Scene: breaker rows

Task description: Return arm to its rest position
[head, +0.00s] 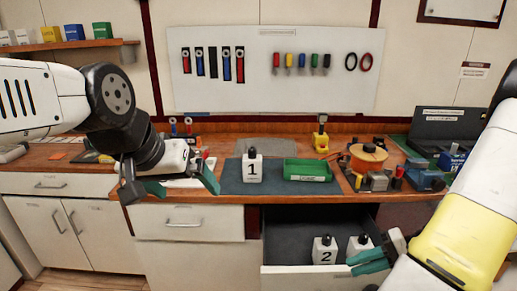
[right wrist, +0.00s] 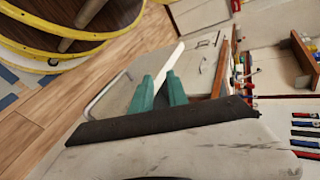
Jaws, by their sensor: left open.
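My left gripper (head: 182,188) hangs above the front edge of the workbench (head: 225,198) at the left. Its two green fingers are spread wide with nothing between them. My right gripper (head: 368,262) is low at the right, by the right side of the open drawer (head: 285,281). Its green fingers are close together, with a narrow gap in the right wrist view (right wrist: 159,88). Whether anything is between them is unclear. A grey bar handle (right wrist: 97,101) on a white front shows beside them there.
Tools crowd the bench's right side.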

